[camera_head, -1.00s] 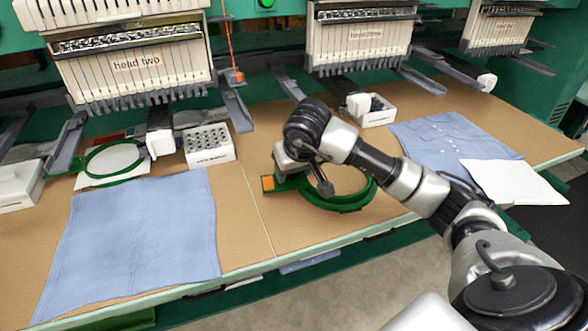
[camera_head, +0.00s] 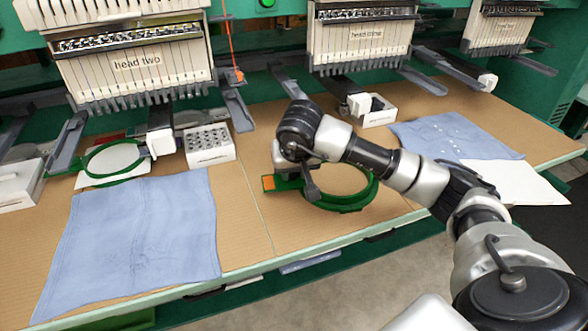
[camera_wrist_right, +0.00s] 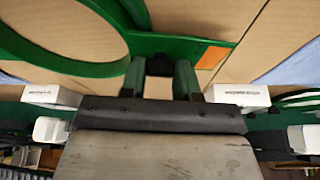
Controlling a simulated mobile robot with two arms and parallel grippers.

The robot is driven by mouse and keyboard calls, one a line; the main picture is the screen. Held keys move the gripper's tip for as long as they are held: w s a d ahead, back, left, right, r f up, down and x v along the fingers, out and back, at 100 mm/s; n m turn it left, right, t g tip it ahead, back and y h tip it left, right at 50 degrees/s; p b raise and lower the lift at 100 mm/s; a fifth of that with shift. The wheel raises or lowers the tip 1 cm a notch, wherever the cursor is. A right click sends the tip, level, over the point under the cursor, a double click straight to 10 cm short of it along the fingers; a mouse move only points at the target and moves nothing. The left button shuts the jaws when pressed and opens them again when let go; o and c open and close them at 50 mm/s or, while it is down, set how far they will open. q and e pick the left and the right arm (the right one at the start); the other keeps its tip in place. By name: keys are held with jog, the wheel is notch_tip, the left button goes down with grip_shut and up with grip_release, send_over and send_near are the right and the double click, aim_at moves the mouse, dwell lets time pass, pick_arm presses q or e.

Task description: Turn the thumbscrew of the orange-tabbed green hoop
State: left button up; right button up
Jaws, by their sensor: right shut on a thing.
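The green hoop (camera_head: 345,208) lies on the tan table below head three, with its orange tab (camera_head: 268,183) at its left end. In the right wrist view the hoop's ring (camera_wrist_right: 122,16) fills the upper left and the orange tab (camera_wrist_right: 212,57) is right of centre. My right gripper (camera_wrist_right: 160,70) is shut on the dark thumbscrew (camera_wrist_right: 160,64) between hoop and tab. In the head view my wrist covers the thumbscrew and most of the gripper. My left gripper is not in view.
A second green hoop (camera_head: 90,160) lies at the left below head two. A white box of bobbins (camera_head: 210,157) stands left of my gripper. Blue cloths (camera_head: 135,240) lie at left and right. Bare table surrounds the hoop; the table's front edge is close.

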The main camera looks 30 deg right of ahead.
jog(key=o, duration=0.9)
jog(key=shift+o, duration=0.2)
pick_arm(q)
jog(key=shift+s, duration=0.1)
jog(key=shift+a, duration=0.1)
pick_arm(e)
jog(key=shift+r, duration=0.1)
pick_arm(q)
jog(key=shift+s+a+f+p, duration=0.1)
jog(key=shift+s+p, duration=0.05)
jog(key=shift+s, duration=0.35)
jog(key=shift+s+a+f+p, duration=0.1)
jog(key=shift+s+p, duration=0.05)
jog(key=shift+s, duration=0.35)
pick_arm(e)
jog(key=v, duration=1)
jog(key=shift+r, duration=0.3)
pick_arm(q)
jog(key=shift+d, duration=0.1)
pick_arm(e)
jog(key=shift+s, duration=0.1)
